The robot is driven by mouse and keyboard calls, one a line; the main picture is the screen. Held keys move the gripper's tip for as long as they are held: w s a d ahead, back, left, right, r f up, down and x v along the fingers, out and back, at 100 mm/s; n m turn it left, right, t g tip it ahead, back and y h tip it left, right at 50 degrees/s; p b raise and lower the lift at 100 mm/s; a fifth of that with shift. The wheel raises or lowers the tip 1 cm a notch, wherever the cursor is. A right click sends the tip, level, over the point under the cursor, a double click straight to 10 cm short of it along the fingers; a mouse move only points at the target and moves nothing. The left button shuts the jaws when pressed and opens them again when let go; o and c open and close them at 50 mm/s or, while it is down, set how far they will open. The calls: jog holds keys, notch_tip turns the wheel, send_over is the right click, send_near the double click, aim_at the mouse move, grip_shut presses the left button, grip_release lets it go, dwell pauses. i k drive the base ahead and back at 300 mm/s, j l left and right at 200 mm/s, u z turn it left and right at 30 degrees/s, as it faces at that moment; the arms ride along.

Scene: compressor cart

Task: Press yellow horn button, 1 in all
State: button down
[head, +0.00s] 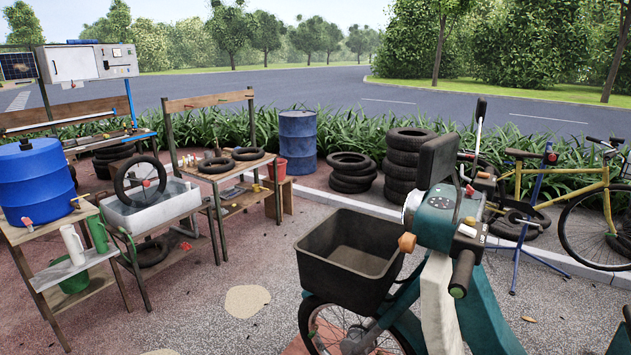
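A teal motorbike (495,305) with a black front basket (350,255) stands at the lower right. Its handlebar housing (436,222) faces me, with a black grip (463,273) on the near side. A small yellow spot (469,221) on the housing, beside a pale switch part, looks like the horn button. It is too small to tell whether it is pressed. My gripper is not in view.
Orange indicators (407,242) and a mirror stalk stick out around the handlebar. A yellow bicycle (560,190) on a blue stand (530,215) is at the right. Workbenches and a blue barrel (40,182) are left. Paving between bench and motorbike is clear.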

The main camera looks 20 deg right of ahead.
aim_at(471, 221)
jog(key=k+z, duration=0.2)
jog(key=z, duration=0.9)
